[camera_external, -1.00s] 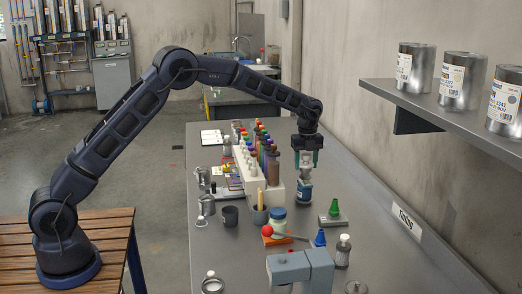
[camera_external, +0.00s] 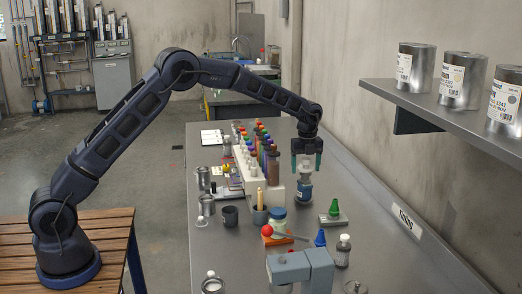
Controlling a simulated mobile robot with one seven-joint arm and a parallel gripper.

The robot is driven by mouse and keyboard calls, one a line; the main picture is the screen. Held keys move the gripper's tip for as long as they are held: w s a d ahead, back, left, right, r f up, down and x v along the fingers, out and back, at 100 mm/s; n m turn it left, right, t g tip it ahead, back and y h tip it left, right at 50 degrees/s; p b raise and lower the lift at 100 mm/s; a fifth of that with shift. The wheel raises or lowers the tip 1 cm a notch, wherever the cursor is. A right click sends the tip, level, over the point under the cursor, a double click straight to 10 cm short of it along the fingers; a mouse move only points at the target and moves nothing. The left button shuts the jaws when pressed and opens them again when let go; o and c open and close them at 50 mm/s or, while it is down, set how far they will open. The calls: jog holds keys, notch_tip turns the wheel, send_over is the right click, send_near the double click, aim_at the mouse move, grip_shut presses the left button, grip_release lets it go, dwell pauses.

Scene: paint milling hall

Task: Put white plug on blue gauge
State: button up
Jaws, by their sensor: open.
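My gripper (camera_external: 306,167) points down over the middle of the bench, its two teal fingers apart. A blue cone-shaped piece (camera_external: 320,238) stands nearer the camera. I cannot make out for certain which pieces are the white plug and the blue gauge.
A green cone on a grey block (camera_external: 334,217) stands right of my gripper. A white rack of colourful-capped bottles (camera_external: 249,169) is at its left.

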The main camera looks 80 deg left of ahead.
notch_tip(320, 180, up, 12)
jog(key=shift+r, duration=0.1)
dwell(0.4)
jog(key=s+d+r+n+t, duration=0.1)
jog(key=s+d+r+n, duration=0.2)
jog(key=s+d+r, duration=0.45)
jog(key=s+d+r+n, duration=0.3)
jog(key=s+d+r, duration=0.1)
jog(key=s, duration=0.6)
jog(key=s+d+r+n+t, duration=0.1)
jog(key=s+d+r+n, duration=0.1)
jog(key=s+d+r, duration=0.55)
jog(key=s+d+f+n+t, duration=0.1)
jog(key=s+d+f+n, duration=0.1)
jog(key=s, duration=0.9)
jog(key=s+d+f+n, duration=0.2)
jog(key=s+f+n, duration=0.2)
jog(key=s, duration=0.7)
jog(key=s+d+f+n+t, duration=0.1)
jog(key=s+d+f+n, duration=0.2)
jog(key=s, duration=0.9)
jog(key=shift+f+n+t, duration=0.3)
jog(key=shift+f+n, duration=0.05)
jog(key=shift+n, duration=0.15)
